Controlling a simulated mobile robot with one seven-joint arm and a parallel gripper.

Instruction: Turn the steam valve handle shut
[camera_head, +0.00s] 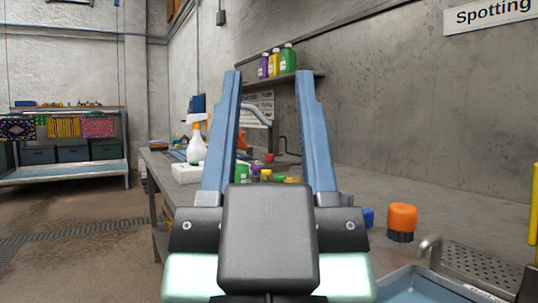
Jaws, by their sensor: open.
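My gripper (268,78) points forward and up in the middle of the view. Its two blue fingers stand wide apart with nothing held between them. I cannot clearly pick out the steam valve handle. A small red piece (269,157) shows between the fingers at the back of the bench, near a thin dark bent pipe (285,146). It is too small to tell whether it is the handle.
A long grey bench (360,196) runs along the right wall. On it stand a white spray bottle (196,146), several small coloured caps and an orange-topped knob (402,220). A blue basin (425,285) is at front right. Floor is open at left (75,220).

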